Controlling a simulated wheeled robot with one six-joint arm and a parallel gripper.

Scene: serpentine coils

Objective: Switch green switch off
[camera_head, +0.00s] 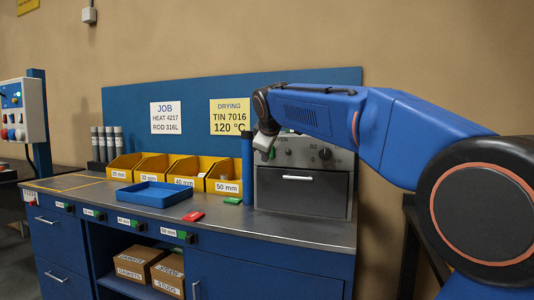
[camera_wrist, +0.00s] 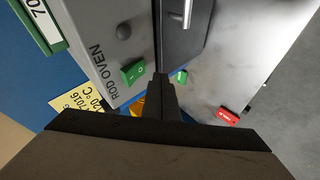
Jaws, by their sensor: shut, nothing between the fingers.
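The green switch (camera_wrist: 133,72) sits on the grey front panel of the rod oven (camera_wrist: 95,50) in the wrist view, with small white marks on it. Which way its rocker is tipped I cannot tell. My gripper (camera_wrist: 160,78) is shut and empty, its fingertips just right of the switch in that view; whether they touch it I cannot tell. In the head view my gripper (camera_head: 264,142) is at the upper left of the oven front (camera_head: 302,192), largely covering the switch's place.
On the bench lie a green block (camera_head: 233,200) and a red block (camera_head: 193,216). A blue tray (camera_head: 153,196) and yellow bins (camera_head: 188,170) stand to the left.

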